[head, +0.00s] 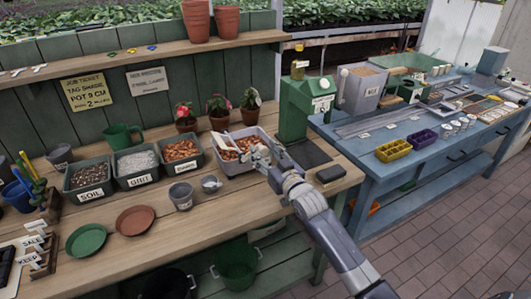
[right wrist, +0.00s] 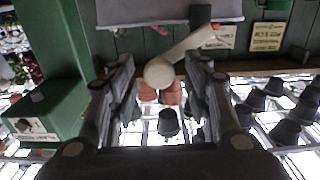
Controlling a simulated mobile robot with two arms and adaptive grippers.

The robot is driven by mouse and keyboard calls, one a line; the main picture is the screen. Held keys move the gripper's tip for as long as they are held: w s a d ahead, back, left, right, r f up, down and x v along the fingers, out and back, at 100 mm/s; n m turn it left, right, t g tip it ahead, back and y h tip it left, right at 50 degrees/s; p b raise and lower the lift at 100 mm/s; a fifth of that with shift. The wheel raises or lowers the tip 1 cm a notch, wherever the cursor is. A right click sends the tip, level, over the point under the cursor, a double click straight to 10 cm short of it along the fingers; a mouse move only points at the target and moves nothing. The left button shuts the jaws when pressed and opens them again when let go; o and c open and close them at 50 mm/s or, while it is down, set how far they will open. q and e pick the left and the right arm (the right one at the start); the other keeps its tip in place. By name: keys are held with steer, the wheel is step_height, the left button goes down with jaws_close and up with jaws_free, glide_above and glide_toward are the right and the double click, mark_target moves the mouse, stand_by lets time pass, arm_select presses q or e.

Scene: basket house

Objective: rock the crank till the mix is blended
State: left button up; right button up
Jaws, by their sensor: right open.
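A grey mixing tub (head: 232,166) with orange-brown mix in it stands on the wooden bench. A pale paddle (head: 220,141) lies across the mix. My right gripper (head: 256,155) is at the tub's right side. In the right wrist view its two fingers stand apart (right wrist: 160,85), with a pale crank arm (right wrist: 190,44) and its round knob (right wrist: 158,73) showing between them. I cannot tell whether a finger touches the knob. The tub's edge (right wrist: 168,12) shows at the top there. In the head view the gripper hides most of the crank. My left gripper is not in view.
A green press (head: 292,105) stands close to the right of the tub, over a dark plate (head: 308,153). Bins of soil (head: 88,193), grit (head: 137,178) and orange chips (head: 182,165) stand left. Potted plants (head: 219,123) stand behind. A blue table (head: 365,160) is at the right.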

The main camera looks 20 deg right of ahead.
jaws_close()
